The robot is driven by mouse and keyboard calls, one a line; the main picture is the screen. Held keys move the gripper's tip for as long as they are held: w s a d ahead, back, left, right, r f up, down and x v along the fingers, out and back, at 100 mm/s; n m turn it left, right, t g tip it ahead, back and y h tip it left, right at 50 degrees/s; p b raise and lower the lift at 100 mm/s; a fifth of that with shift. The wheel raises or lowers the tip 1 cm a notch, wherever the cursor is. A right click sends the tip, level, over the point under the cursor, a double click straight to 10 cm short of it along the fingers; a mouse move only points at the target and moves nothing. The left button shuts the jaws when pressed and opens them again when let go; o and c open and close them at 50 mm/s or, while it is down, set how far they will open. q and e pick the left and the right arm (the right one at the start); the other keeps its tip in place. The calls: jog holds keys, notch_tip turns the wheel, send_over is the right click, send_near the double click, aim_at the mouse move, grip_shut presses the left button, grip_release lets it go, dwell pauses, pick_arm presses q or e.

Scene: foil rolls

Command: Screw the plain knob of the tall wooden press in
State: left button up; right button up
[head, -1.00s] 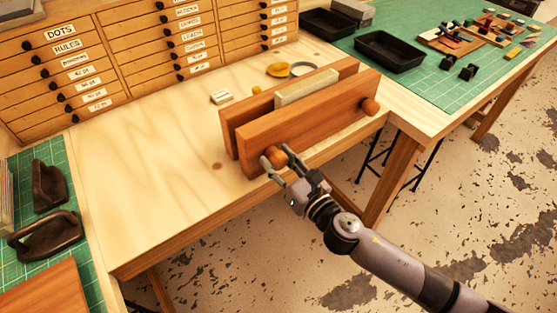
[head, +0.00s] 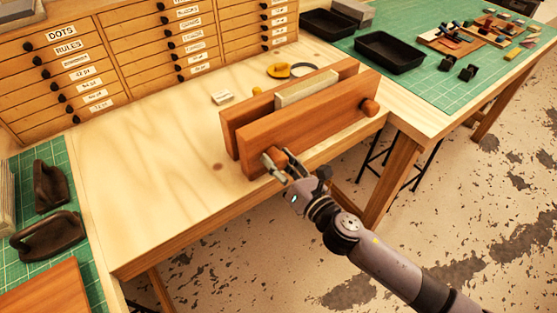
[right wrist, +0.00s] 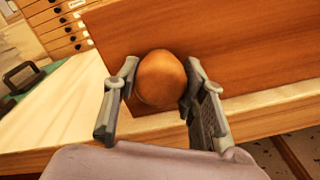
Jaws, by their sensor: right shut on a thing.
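The wooden press (head: 315,117) stands on the pale workbench, two reddish-brown boards with a pale block (head: 307,88) between them. A round wooden knob (right wrist: 161,79) sits low at the left end of its front board. My right gripper (head: 278,162) is shut on this knob, one finger on each side of it, as the right wrist view also shows. The fingers partly hide the knob in the head view. A second round knob (head: 370,107) at the right end of the front board is free. My left gripper is not in view.
A labelled drawer cabinet (head: 130,78) stands behind the bench. A small pale block (head: 222,97) and a yellow roll (head: 279,70) lie behind the press. Black trays (head: 390,52) rest on a green mat at right. The bench left of the press is clear.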

jog(key=m, duration=0.4)
jog(key=shift+r+p, duration=0.1)
jog(key=shift+p, duration=0.25)
jog(key=m, duration=0.3)
jog(key=shift+p, duration=0.4)
jog(key=m+p, duration=0.1)
jog(key=m, duration=0.3)
jog(key=m+p, duration=0.1)
jog(key=m, duration=0.2)
jog(key=shift+m, duration=0.3)
jog(key=m+p, duration=0.1)
jog(key=m, duration=0.3)
jog(key=m+p, duration=0.1)
jog(key=m, duration=0.3)
jog(key=shift+g, duration=0.3)
jog(key=m, duration=0.3)
jog(key=shift+p, duration=0.35)
jog(key=shift+m, duration=1.7)
jog(key=shift+f, duration=0.2)
